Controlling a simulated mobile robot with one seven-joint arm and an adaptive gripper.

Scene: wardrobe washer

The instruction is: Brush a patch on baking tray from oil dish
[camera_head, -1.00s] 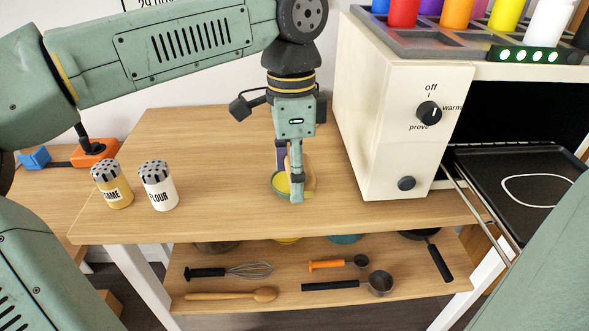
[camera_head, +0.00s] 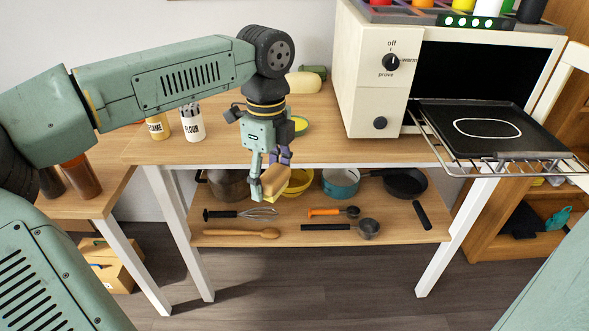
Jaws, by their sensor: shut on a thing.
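My gripper (camera_head: 268,176) is shut on a brush (camera_head: 272,183) with a tan wooden body; its lower end looks yellowish. It is held in front of the table's front edge, above the lower shelf. The oil dish (camera_head: 300,125), green with yellow oil, sits on the tabletop behind my gripper, partly hidden by it. The black baking tray (camera_head: 455,146) rests on a wire rack pulled out of the oven at the right. A white oval outline marks the patch (camera_head: 488,128) on it. My gripper is well left of the tray.
The cream oven (camera_head: 377,95) stands between the dish and the tray. Shakers (camera_head: 192,122) stand at the table's left. The lower shelf (camera_head: 330,228) holds pans, a whisk and spoons. The wire rack (camera_head: 480,168) juts out past the table edge. The floor in front is clear.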

